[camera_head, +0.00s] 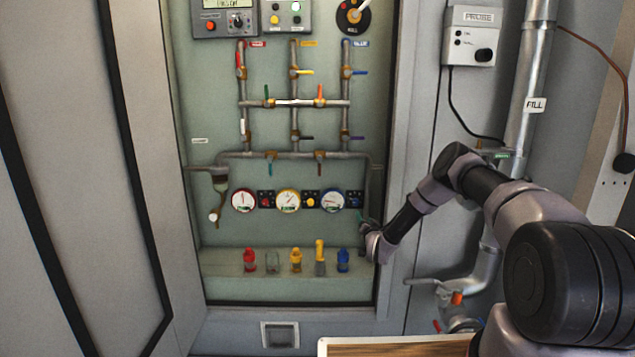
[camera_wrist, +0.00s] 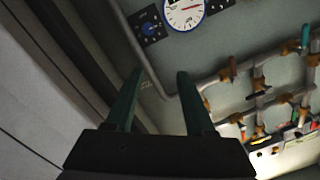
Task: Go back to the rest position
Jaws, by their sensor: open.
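My gripper (camera_head: 367,226) is at the right side of the recessed panel (camera_head: 221,120), in front of its right edge and level with a spot just below the gauges. In the wrist view my gripper (camera_wrist: 160,75) shows two dark green fingers standing apart with nothing between them. The wrist view looks at the panel tilted, with a gauge (camera_wrist: 184,12) at the top and pipes to the right. My arm reaches in from the lower right in the head view.
Gauges (camera_head: 288,201) and a pipe grid with valves (camera_head: 294,103) fill the panel. Below, a ledge (camera_head: 220,262) holds several coloured items, including a blue one (camera_head: 343,261). The fill pipe (camera_head: 528,75) and probe box (camera_head: 472,37) stand right. A wooden-topped surface (camera_head: 400,348) is at the bottom.

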